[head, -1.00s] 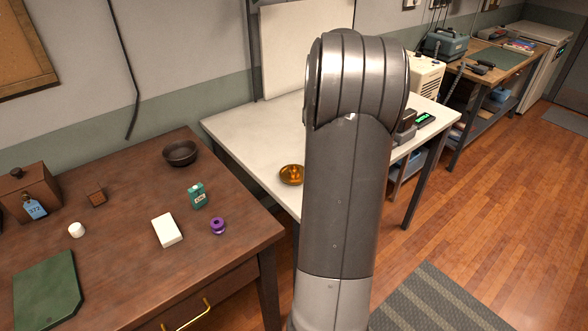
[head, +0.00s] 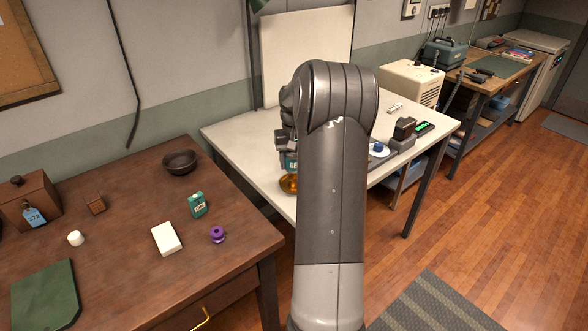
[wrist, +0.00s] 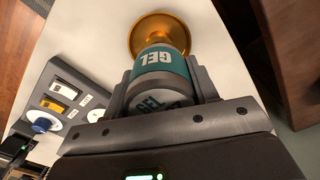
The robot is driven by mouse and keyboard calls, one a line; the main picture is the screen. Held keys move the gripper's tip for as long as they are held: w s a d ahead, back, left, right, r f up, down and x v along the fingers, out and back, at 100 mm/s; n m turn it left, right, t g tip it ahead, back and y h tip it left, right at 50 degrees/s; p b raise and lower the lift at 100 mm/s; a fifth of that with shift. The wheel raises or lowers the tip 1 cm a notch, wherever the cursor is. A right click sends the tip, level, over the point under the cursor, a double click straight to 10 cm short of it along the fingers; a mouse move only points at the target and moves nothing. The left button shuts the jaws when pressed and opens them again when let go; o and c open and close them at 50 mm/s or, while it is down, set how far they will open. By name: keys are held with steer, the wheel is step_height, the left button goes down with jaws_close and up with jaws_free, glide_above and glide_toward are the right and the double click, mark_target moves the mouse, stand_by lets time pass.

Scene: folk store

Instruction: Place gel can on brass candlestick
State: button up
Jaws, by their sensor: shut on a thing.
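My gripper (wrist: 163,82) is shut on the gel can (wrist: 162,66), a small cylinder with a teal label reading GEL. In the head view, part of the can (head: 291,160) shows below my gripper (head: 284,144), and my arm hides the rest. The brass candlestick (wrist: 163,24) has a round golden dish and lies just beyond the can in the wrist view. In the head view the candlestick (head: 288,184) stands on the white table, just below the can. I cannot tell whether the two touch.
The white table (head: 236,131) also holds a grey panel with a blue knob (head: 378,147) on the right. The dark wooden table (head: 122,205) on the left carries a bowl (head: 180,161), a green box (head: 196,204), a white block (head: 166,239) and a purple spool (head: 217,235).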

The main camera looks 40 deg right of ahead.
steer(key=shift+f, duration=1.7)
steer(key=shift+f, duration=0.15)
steer(key=o, duration=1)
steer(key=shift+o, duration=0.2)
